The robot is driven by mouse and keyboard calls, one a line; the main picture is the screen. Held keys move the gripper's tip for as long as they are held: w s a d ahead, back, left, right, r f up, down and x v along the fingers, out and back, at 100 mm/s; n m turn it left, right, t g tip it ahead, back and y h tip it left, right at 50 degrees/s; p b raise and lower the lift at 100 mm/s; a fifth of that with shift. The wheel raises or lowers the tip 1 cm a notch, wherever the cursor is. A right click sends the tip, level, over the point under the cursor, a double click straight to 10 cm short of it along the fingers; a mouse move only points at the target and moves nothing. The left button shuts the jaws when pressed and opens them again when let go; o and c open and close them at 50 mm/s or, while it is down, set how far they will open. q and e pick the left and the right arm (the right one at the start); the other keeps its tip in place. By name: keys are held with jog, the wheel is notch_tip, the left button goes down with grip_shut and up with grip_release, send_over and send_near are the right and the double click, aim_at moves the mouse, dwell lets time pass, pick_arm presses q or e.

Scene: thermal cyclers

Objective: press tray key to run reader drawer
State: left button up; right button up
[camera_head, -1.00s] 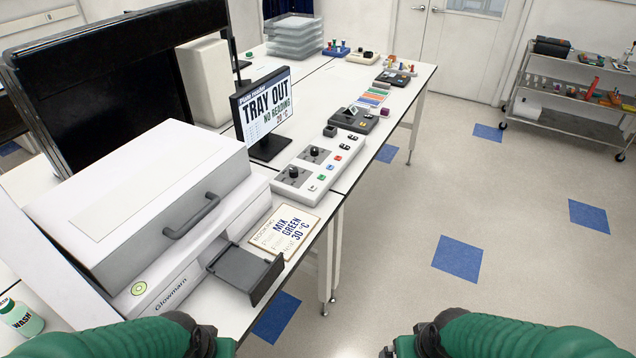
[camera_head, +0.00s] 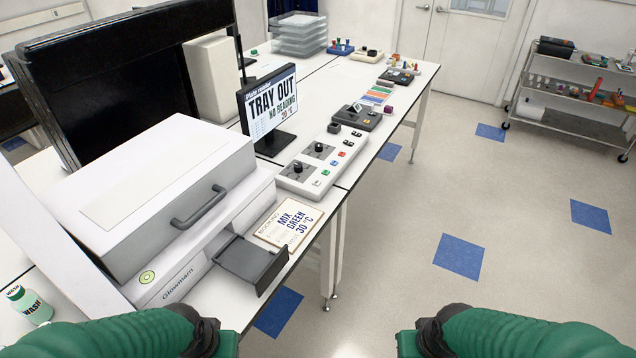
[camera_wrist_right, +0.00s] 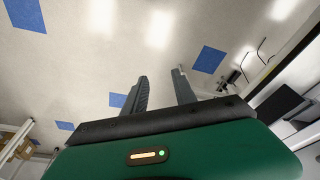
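The white plate reader (camera_head: 150,200) stands on the bench at the left, its dark drawer (camera_head: 252,262) sticking out at the front. The monitor (camera_head: 268,107) behind it reads "TRAY OUT", "NO READING" and 30 °C. The control panel (camera_head: 322,160) with dials and coloured keys lies right of the monitor; the key labels are too small to read. My two green arms show at the bottom edge of the head view, with the left gripper out of sight. In the right wrist view my right gripper (camera_wrist_right: 162,88) has its two fingers apart, nothing between them, over floor.
A wash bottle (camera_head: 28,304) stands at the lower left. Other small devices line the bench farther back. A loaded cart (camera_head: 575,100) stands at the far right. The floor between is clear.

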jog(key=shift+w+a, duration=0.15)
jog(key=shift+a, duration=0.35)
grip_shut()
jog(key=shift+d, duration=0.35)
jog(key=shift+a, duration=0.15)
